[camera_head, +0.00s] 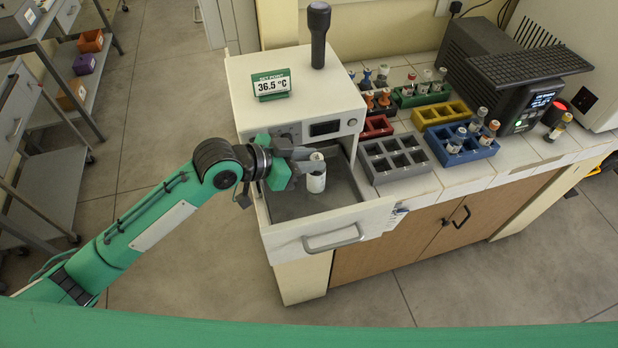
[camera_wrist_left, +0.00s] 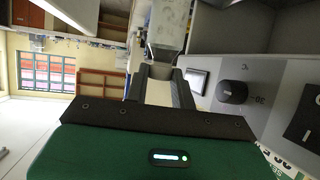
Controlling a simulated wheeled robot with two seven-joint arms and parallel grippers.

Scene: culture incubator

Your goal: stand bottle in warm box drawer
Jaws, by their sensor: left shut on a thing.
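The warm box (camera_head: 290,92) is white, with a 36.5 °C set-point sign on top. Its drawer (camera_head: 330,222) is pulled out, with a grey inside. A small white bottle (camera_head: 316,181) is upright within the drawer's outline; I cannot tell whether its base touches the drawer floor. My left gripper (camera_head: 309,160) reaches in over the drawer's left wall and is shut on the bottle. In the left wrist view the bottle (camera_wrist_left: 168,22) shows beyond the gripper fingers (camera_wrist_left: 162,62), partly cut off by the frame. My right gripper is not in view.
A dark handheld device (camera_head: 319,35) stands on the warm box. To the right, a grey rack (camera_head: 397,160) and several coloured racks with vials stand on the tiled counter, before a black instrument (camera_head: 500,75). The drawer floor around the bottle is clear.

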